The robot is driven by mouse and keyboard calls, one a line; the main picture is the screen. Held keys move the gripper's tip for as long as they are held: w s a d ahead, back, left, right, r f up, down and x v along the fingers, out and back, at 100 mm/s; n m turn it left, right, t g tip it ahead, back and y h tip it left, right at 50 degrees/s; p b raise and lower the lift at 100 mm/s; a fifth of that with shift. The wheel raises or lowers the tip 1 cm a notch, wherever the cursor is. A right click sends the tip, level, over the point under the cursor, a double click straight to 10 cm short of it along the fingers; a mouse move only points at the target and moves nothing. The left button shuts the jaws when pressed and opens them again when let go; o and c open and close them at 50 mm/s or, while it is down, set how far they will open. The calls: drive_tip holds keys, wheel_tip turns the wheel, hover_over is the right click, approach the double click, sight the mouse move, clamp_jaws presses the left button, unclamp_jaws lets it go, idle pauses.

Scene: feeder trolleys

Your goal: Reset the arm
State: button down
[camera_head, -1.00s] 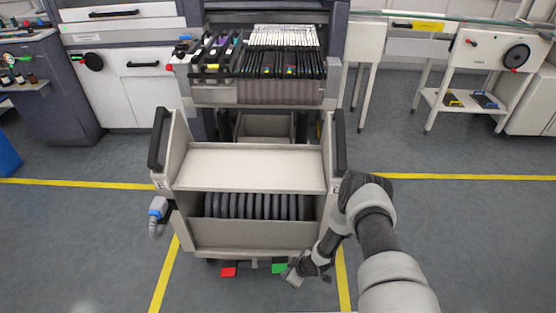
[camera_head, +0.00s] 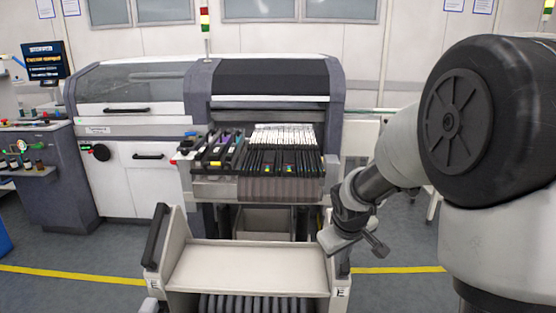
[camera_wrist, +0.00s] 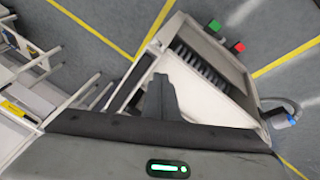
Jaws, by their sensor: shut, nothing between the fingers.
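My gripper (camera_head: 380,249) hangs at the end of my raised arm, at the right side of the head view. Its dark fingers are shut and empty. It appears in front of the trolley's right upright; I cannot tell the distance between them. In the wrist view the closed fingers (camera_wrist: 158,78) stand out from the hand, with a green light on its dark body. They overlap the trolley in the picture and hold nothing.
The feeder trolley (camera_head: 248,266) stands low in the middle, with a row of dark rollers or reels. Behind it a placement machine (camera_head: 265,80) carries a feeder bank (camera_head: 280,160). Yellow floor lines (camera_head: 400,269) and open floor lie to the right.

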drive_tip(key=s+a+r+m, duration=0.1)
drive_tip(key=s+r+m, duration=0.1)
drive_tip(key=s+r, duration=0.5)
drive_tip(key=s+a+r+m+y+p, duration=0.1)
drive_tip(key=s+r, duration=0.2)
drive_tip(key=s, duration=0.7)
drive_tip(key=s+r+m, duration=0.2)
drive_tip(key=s+r, duration=0.4)
drive_tip(key=s, duration=0.3)
wheel_tip(320, 180, up, 19)
drive_tip(key=p, duration=1.9)
drive_tip(key=shift+t+p, duration=0.4)
drive_tip(key=shift+w+a, duration=0.15)
